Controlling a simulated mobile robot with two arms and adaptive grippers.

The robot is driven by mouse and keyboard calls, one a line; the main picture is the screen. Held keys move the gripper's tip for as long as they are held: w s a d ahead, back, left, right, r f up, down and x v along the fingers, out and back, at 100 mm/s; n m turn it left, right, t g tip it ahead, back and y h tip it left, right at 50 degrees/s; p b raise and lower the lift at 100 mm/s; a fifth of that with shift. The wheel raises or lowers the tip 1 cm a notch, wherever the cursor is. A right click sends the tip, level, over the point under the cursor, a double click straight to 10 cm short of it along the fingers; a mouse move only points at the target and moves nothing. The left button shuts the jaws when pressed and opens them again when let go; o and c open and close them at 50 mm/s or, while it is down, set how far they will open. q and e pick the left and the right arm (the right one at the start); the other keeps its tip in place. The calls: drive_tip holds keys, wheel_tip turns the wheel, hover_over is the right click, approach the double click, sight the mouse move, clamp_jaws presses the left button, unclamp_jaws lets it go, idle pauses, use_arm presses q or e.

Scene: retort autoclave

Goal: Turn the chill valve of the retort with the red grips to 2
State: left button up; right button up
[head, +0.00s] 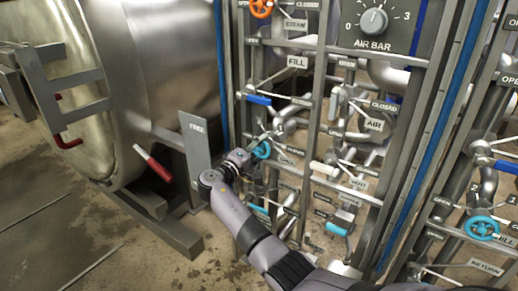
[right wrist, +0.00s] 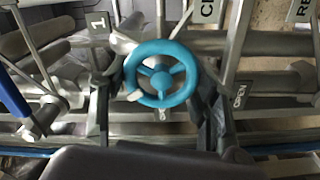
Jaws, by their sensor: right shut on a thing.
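The retort with the red grips (head: 153,75) is the steel vessel at left in the head view; one red grip (head: 157,168) shows low on its door side. Its chill valve is a blue handwheel (head: 262,149) on the pipe panel beside it. My right gripper (head: 246,157) is at this wheel, and partly hides it. In the right wrist view the blue wheel (right wrist: 185,87) sits between my two dark fingers (right wrist: 170,92), shut on its rim. A white mark (right wrist: 133,96) shows at the wheel's lower left. My left gripper is not in view.
Pipes, uprights and lever valves crowd the panel, with a blue lever (head: 258,100) above. Another blue wheel (head: 481,228) is on the panel at right. Bare floor (head: 95,235) lies at lower left.

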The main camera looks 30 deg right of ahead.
drive_tip(key=o, duration=1.1)
drive_tip(key=shift+o, duration=0.2)
drive_tip(key=v, duration=1.2)
drive_tip(key=shift+s+f, duration=0.1)
drive_tip(key=shift+f, duration=0.1)
